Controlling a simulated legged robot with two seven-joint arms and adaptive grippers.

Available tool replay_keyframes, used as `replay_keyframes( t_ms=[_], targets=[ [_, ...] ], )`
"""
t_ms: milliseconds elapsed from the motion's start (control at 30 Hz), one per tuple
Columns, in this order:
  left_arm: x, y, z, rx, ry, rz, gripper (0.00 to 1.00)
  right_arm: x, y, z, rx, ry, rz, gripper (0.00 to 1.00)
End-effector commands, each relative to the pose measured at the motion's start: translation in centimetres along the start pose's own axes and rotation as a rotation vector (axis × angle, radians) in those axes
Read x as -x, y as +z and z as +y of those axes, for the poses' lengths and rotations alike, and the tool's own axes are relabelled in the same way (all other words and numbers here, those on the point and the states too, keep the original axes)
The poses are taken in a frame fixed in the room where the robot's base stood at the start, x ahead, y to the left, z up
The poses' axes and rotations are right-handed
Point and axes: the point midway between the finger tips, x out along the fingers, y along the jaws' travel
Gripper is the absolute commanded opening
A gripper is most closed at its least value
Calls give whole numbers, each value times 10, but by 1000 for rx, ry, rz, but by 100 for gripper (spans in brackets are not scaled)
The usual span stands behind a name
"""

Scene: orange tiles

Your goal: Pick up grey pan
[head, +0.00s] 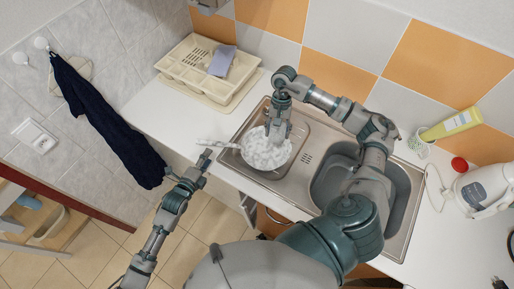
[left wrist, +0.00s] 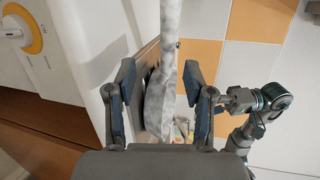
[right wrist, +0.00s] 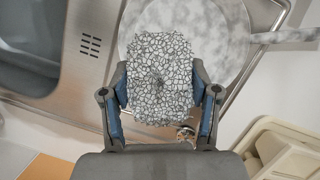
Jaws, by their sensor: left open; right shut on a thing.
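The grey pan (head: 265,153), marbled grey-white, sits at the left part of the metal sink unit, its handle (head: 218,143) pointing left. In the left wrist view the handle (left wrist: 168,30) runs between and beyond the spread fingers of my left gripper (left wrist: 167,92). That gripper (head: 189,164) is open, close to the handle end, not closed on it. My right gripper (right wrist: 161,100) is shut on a grey block with a cracked mosaic pattern (right wrist: 160,75), over the pan (right wrist: 190,40). In the head view my right gripper (head: 278,130) is above the pan; its fingers are hard to make out.
A cream dish rack (head: 188,72) with a bluish cloth stands behind left. The sink basin (head: 330,185) lies right of the pan. A dark towel (head: 105,120) hangs on the left wall.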

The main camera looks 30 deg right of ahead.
Motion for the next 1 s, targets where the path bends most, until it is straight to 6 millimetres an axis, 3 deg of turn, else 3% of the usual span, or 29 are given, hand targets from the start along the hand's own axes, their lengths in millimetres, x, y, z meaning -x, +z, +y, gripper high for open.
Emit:
replay_keyframes(
  t_ms=[167, 500, 767, 900, 967, 1000],
  targets=[
    [-13, 0, -2, 1, -2, 1, 53, 0, 2, -1, 1, 1, 2, 5],
    [-58, 4, -8, 1, -1, 1, 53, 0, 2, -2, 0, 2, 2, 5],
    [-63, 2, -8, -2, 1, 1, 53, 0, 1, 1, 0, -1, 1, 5],
    [-62, 2, -8, -1, 1, 1, 18, 0, 1, 0, 0, 0, 1, 5],
    [-62, 2, -8, -1, 0, 1, 3, 0, 1, 0, 0, 0, 1, 5],
    [-62, 2, -8, -1, 0, 1, 0, 0, 1, -1, 0, 1, 1, 5]
  ],
)
